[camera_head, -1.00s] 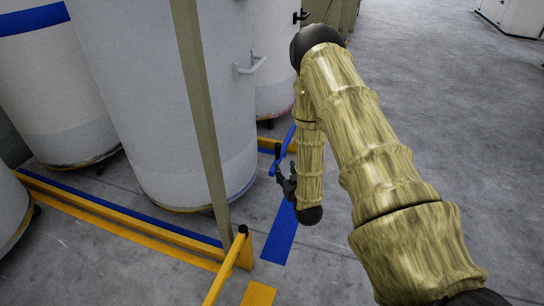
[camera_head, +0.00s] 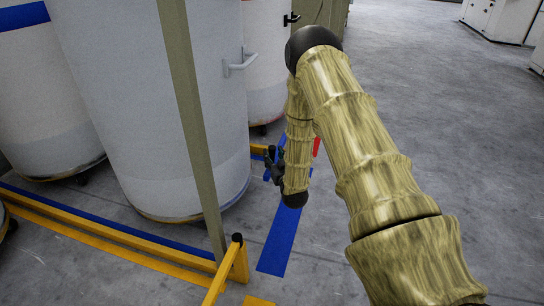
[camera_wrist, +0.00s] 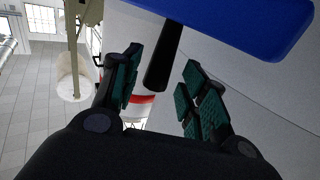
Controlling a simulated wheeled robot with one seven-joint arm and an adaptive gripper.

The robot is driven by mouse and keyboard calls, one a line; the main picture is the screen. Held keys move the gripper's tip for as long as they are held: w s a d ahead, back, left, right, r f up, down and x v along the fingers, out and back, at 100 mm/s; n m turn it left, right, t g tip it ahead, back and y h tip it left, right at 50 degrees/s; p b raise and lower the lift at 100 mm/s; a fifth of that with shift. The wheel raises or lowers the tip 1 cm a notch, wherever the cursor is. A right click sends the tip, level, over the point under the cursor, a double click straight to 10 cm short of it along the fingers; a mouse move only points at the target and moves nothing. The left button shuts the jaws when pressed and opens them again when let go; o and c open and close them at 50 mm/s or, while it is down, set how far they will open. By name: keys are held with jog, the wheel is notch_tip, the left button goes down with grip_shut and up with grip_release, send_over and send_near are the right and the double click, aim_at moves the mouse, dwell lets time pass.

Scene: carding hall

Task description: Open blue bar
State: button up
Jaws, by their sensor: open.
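The blue bar (camera_wrist: 235,22) fills the top right of the wrist view. A black handle (camera_wrist: 163,62) hangs from it into the gap between my fingers, apart from both pads as far as I can tell. My gripper (camera_wrist: 158,88) is open, with one green-padded finger on each side of the handle. In the head view my gripper (camera_head: 270,165) is small and dark beside the lower arm, close to the large white can. The bar is mostly hidden there behind my gripper and arm.
A large white can (camera_head: 165,120) with a grey handle stands left of my arm, behind an upright post (camera_head: 188,110). A low yellow rail (camera_head: 110,230) runs along the floor. A blue floor stripe (camera_head: 282,235) lies below my gripper. Open floor (camera_head: 440,130) is at right.

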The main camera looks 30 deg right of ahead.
aim_at(273, 153)
jog(key=shift+b+x, duration=0.5)
jog(key=shift+x, duration=1.05)
jog(key=shift+c, duration=0.3)
grip_shut()
